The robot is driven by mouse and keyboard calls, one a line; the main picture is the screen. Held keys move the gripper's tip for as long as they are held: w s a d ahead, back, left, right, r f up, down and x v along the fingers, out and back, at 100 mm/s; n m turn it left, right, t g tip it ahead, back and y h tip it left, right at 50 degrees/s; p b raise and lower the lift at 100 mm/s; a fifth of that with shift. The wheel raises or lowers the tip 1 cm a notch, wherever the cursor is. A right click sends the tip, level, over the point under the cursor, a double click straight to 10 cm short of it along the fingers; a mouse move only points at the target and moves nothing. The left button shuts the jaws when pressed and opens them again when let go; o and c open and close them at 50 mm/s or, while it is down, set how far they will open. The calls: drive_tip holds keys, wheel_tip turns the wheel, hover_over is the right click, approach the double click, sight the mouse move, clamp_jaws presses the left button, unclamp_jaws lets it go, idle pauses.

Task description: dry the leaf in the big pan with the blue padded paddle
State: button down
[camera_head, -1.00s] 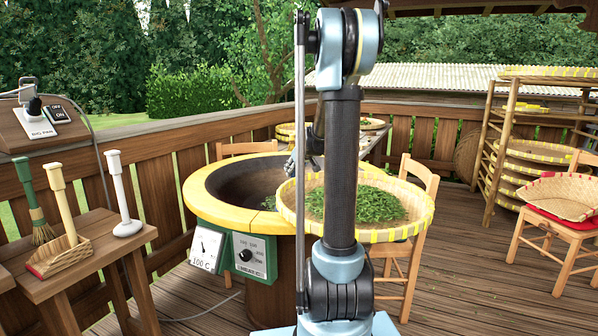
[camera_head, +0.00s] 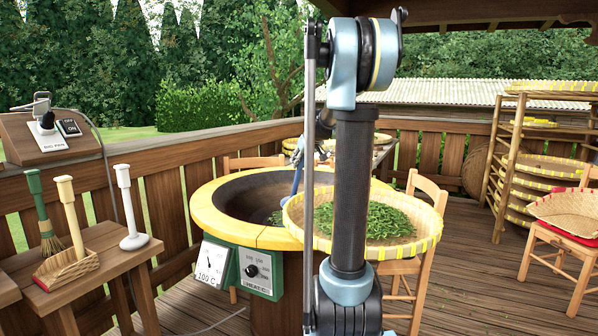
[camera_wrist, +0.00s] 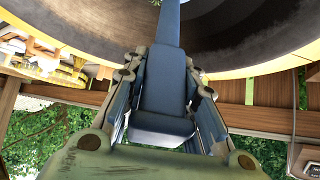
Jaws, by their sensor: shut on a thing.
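The big pan (camera_head: 222,205) has a dark bowl and a wide yellow rim, and stands left of my arm in the head view. A little green leaf (camera_head: 275,217) shows low inside it, partly hidden by the near rim. My gripper (camera_wrist: 166,75) is shut on the blue padded paddle (camera_wrist: 168,28), whose blue handle runs between the fingers and away toward the pan in the wrist view. In the head view a strip of blue (camera_head: 297,180) shows over the pan, beside my arm.
A round tray of green leaf (camera_head: 425,246) overlaps the pan's right side, partly behind my arm. A side table (camera_head: 100,262) at left holds a green-handled brush (camera_head: 42,215), a yellow-handled tool (camera_head: 70,215) and a white tool (camera_head: 130,210). Chairs and a tray rack stand right.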

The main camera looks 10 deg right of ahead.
wheel_tip(320, 180, up, 11)
idle(0.8)
idle(0.8)
drive_tip(key=c, duration=1.9)
unclamp_jaws()
clamp_jaws()
drive_tip(key=shift+a, duration=0.1)
drive_tip(key=shift+w+a+h, duration=0.3)
drive_tip(key=shift+a, duration=0.35)
drive_tip(key=shift+w+a+h, duration=0.25)
drive_tip(key=shift+a+h, duration=0.05)
drive_tip(key=shift+a, duration=0.3)
drive_tip(key=shift+t, duration=0.3)
